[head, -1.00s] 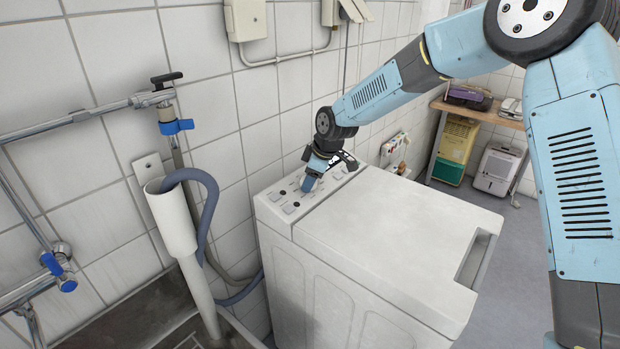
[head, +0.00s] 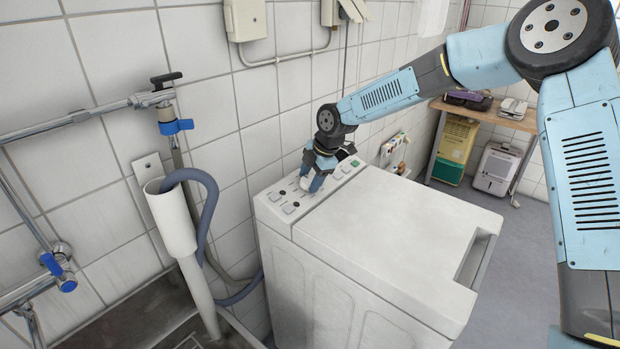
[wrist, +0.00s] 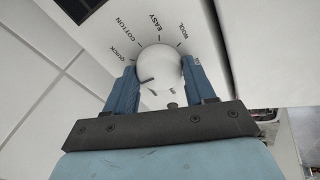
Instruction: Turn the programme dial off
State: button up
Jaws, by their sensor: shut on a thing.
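The programme dial (wrist: 163,66) is a round white knob on the washing machine's (head: 395,235) control panel. Printed words around it include QUICK, COTTON, EASY and WOOL; another label at the right is partly hidden by a finger. A short dark mark on the dial points to the lower left, near the left finger. My gripper (wrist: 162,76) is shut on the dial, one blue finger on each side.
Other buttons (head: 289,208) sit on the panel beside my gripper. The tiled wall is close behind the machine. A grey drain hose (head: 207,215) and white standpipe (head: 172,225) stand to the left. The machine's lid is clear.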

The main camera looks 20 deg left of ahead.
jog(key=shift+w, duration=0.15)
dwell(0.4)
jog(key=o, duration=1)
jog(key=shift+r, duration=0.1)
jog(key=v, duration=1.3)
jog(key=shift+d+r, duration=0.15)
jog(key=shift+r, duration=0.1)
